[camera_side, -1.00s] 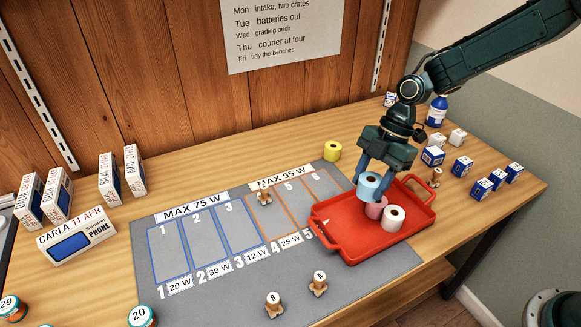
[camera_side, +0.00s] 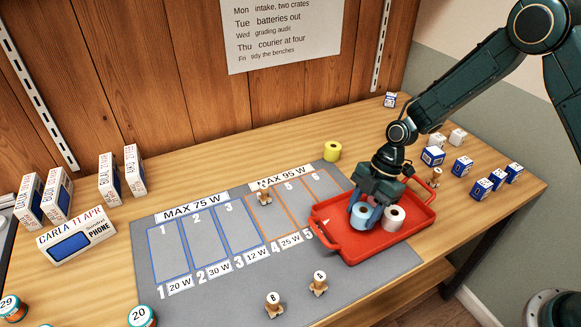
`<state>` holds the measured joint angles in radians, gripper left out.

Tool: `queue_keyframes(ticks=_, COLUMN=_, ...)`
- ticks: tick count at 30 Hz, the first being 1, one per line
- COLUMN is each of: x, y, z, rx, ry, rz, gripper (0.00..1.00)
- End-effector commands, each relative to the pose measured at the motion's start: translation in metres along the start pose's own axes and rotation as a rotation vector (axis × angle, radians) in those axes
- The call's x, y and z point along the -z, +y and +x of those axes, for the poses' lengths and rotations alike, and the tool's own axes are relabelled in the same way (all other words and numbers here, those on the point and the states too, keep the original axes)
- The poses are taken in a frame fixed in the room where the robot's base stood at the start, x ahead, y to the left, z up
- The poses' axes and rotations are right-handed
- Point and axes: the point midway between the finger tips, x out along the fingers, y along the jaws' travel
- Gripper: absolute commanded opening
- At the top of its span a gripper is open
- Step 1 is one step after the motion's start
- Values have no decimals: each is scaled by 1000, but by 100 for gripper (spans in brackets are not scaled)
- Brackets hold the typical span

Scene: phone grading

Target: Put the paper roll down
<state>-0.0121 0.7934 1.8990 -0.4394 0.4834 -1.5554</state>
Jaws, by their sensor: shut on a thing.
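A light blue paper roll (camera_side: 360,216) is between the fingers of my gripper (camera_side: 368,212), low over the red tray (camera_side: 352,248). My gripper is shut on this roll and points down. I cannot tell whether the roll touches the tray floor. A white paper roll (camera_side: 394,218) with a brown core stands in the tray just to the right.
The grey mat (camera_side: 225,290) with numbered slots lies left of the tray. Wooden pegs (camera_side: 273,304) stand on it, one near the tray's left corner. Small blue and white boxes (camera_side: 462,165) stand right of the tray. Phone boxes (camera_side: 78,238) stand at the left.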

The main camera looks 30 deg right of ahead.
Motion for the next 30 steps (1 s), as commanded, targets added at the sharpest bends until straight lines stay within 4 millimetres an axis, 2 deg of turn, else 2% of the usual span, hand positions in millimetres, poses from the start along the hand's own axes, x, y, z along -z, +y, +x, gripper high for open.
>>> queue_keyframes(ticks=6, x=-7, y=0, z=16, rx=0, ry=-1, rz=0, gripper=23)
queue_keyframes(ticks=19, x=-8, y=0, z=20, rx=-1, ry=-1, rz=0, gripper=23)
queue_keyframes(ticks=20, x=-8, y=0, z=19, rx=-1, ry=-1, rz=0, gripper=52)
queue_keyframes(ticks=22, x=-8, y=0, z=19, rx=-1, ry=-1, rz=0, gripper=66)
queue_keyframes(ticks=30, x=-8, y=0, z=19, rx=-1, ry=-1, rz=0, gripper=68)
